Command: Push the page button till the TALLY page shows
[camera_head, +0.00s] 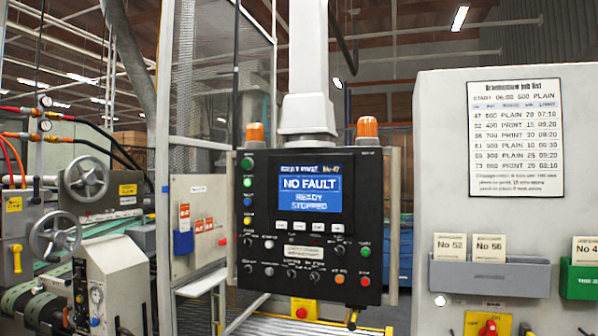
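A black control panel (258,250) hangs upright from a white column at the middle. Its blue screen (313,193) reads NO FAULT, with READY and STOPPED below; the word TALLY does not show. A row of small pale buttons (299,226) sits just under the screen. Coloured buttons run down the panel's left edge, and knobs and more buttons fill its lower half. The labels are too small to tell which one is the page button. Neither of my grippers is in view.
Orange beacons (367,127) stand on the panel's top. A white cabinet (440,190) at right carries a job list (515,138) and a grey card holder (490,277). A machine with handwheels (86,178) stands at left. A yellow box with a red button (303,310) sits below the panel.

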